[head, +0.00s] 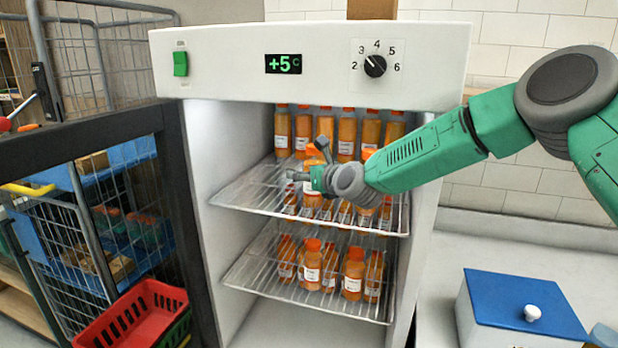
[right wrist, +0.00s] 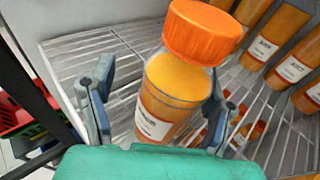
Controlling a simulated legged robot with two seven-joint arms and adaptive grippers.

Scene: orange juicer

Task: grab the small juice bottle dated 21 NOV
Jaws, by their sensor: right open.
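Small orange juice bottles with orange caps and white labels stand on wire shelves in an open fridge. My right gripper (head: 308,160) is at the upper shelf, in front of the back row (head: 347,132). In the right wrist view its jaws (right wrist: 160,70) are open, one finger on each side of a juice bottle (right wrist: 178,92). Clear gaps show on its left; on its right the finger is close, and I cannot tell if it touches. This bottle (head: 313,203) also shows in the head view, upright and partly hidden by my gripper. No label date is readable. My left gripper is out of view.
The lower shelf (head: 262,275) holds more bottles (head: 354,274). The upper shelf (head: 243,196) is bare at its left. The open fridge door (head: 85,135) is at left, near red and green baskets (head: 130,318). A blue-lidded box (head: 520,300) stands at right.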

